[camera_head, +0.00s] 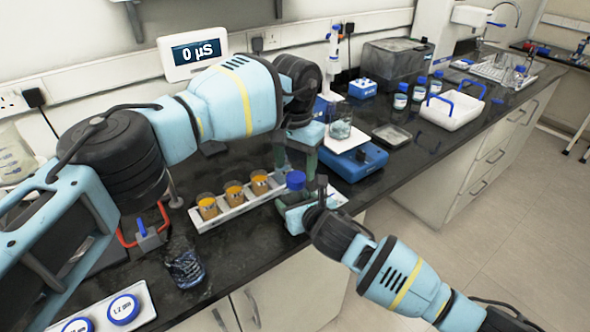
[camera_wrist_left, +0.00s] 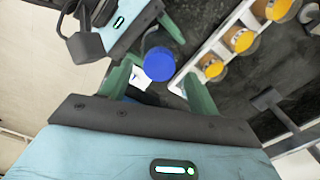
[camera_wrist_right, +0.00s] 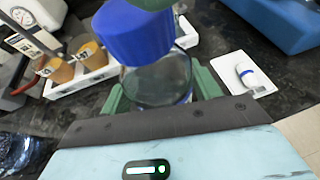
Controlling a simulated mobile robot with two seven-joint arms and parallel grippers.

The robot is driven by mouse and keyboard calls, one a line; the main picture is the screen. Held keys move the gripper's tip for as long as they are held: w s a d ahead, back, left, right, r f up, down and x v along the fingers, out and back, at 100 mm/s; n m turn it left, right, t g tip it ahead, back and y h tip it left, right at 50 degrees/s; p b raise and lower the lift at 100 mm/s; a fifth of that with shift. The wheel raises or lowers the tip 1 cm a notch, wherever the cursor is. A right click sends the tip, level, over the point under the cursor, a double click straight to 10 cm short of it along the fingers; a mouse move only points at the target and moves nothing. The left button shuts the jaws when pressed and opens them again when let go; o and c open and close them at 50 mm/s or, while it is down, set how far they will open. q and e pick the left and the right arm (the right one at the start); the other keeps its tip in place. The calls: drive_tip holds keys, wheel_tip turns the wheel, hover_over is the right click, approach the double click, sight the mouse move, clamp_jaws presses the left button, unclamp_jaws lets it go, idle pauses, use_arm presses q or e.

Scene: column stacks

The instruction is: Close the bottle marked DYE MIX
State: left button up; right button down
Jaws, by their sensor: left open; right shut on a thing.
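A clear bottle (camera_wrist_right: 160,82) with a blue cap (camera_wrist_right: 128,32) stands between the fingers of my right gripper (camera_wrist_right: 165,95), which is shut on it. The cap sits over the bottle's mouth and looks a little tilted in the right wrist view; I cannot tell how tight it is. No label on the bottle is readable. In the head view the blue cap (camera_head: 296,180) shows above my right gripper (camera_head: 291,208). My left gripper (camera_head: 297,168) is open just above the cap. In the left wrist view the cap (camera_wrist_left: 160,64) lies between the spread fingers.
A white rack (camera_head: 238,207) with orange-filled jars stands left of the bottle. A white tray (camera_wrist_right: 243,75) with a small item is at its right. A blue scale (camera_head: 353,162) with a beaker (camera_head: 341,123) is behind.

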use_arm(q)
drive_tip(key=shift+r, duration=0.95)
